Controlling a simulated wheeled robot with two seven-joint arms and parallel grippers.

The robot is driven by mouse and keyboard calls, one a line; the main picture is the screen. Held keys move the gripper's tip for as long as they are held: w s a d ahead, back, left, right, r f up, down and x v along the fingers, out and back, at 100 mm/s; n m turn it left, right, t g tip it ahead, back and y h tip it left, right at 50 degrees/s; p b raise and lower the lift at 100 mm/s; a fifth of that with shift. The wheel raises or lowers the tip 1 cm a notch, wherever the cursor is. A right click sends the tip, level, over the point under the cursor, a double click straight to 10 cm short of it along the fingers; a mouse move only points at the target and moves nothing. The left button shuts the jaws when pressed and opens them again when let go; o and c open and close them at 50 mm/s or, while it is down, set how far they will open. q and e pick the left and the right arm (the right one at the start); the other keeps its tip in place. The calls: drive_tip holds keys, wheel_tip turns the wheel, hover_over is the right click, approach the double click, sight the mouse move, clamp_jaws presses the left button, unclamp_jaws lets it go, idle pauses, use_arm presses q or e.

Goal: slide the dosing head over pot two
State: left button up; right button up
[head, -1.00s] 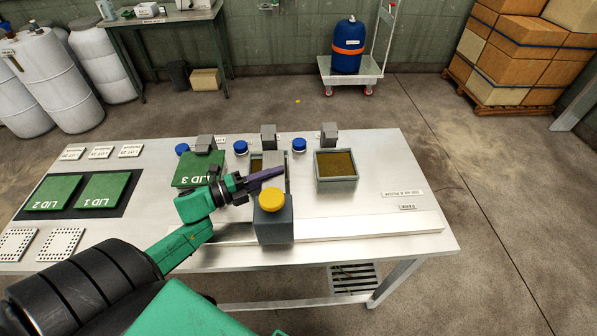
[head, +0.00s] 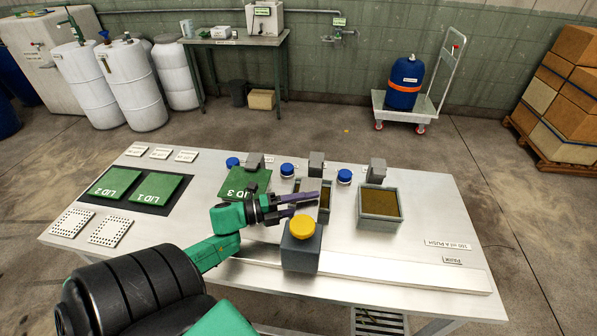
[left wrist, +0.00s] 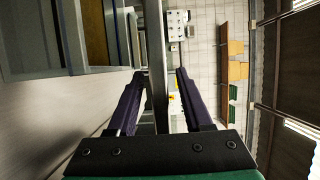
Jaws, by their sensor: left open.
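The dosing head, a dark grey block (head: 301,254) with a yellow cap (head: 302,228), stands at the long pale rail along the bench's front. The middle pot (head: 328,213), apparently pot two, is behind it, partly hidden by my left gripper. My left gripper (head: 308,203) is open, its purple fingers just behind the yellow cap and near that pot. In the left wrist view, a grey upright bar (left wrist: 157,60) shows between the open fingers (left wrist: 160,95); I cannot tell whether they touch it. My right gripper is not in view.
An open pot with brown contents (head: 380,202) stands to the right. The green LID 3 (head: 246,184) lies at left. LID 2 (head: 115,182) and LID 1 (head: 156,187) lie on a dark mat. Blue caps (head: 344,177) and grey blocks line the back. The bench's right end is mostly clear.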

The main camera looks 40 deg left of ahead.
use_arm(q)
drive_tip(key=b+v, duration=0.2)
drive_tip(key=v, duration=1.2)
drive_tip(key=shift+s+a, duration=0.15)
drive_tip(key=shift+a, duration=0.05)
drive_tip(key=shift+r, duration=0.1)
